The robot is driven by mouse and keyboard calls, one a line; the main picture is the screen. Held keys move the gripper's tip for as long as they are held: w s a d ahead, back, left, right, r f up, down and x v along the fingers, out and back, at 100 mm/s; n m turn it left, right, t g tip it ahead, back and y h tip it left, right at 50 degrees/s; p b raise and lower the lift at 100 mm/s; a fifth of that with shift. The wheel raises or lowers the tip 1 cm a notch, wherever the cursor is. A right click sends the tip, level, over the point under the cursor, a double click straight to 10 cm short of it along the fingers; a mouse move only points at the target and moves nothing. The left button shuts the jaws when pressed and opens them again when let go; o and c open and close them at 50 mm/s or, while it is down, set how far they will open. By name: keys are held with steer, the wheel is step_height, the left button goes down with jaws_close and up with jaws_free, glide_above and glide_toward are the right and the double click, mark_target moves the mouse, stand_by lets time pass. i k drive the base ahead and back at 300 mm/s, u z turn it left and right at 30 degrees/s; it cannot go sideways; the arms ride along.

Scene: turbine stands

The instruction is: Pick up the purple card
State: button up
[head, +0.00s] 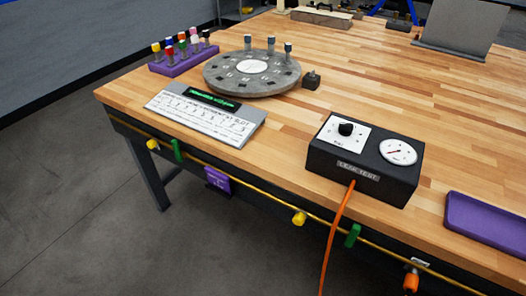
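The purple card (217,180) hangs below the front edge of the workbench, left of the picture's middle, in the head view. It is small, with faint light markings too small to read. A dark piece shows at its upper left side, and I cannot tell how the card is held there. My gripper does not show in this view.
A yellow line with green clips (352,236) runs along the bench front. An orange cable (337,235) drops from the black test box (365,190). A keyboard-like panel (205,114), a round grey disc (230,83) and a purple tray (487,222) are on the wooden benchtop (290,150).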

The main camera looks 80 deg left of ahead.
mark_target(219, 180)
steer(key=u, duration=3.05)
steer(key=i, duration=1.05)
steer(key=z, duration=0.3)
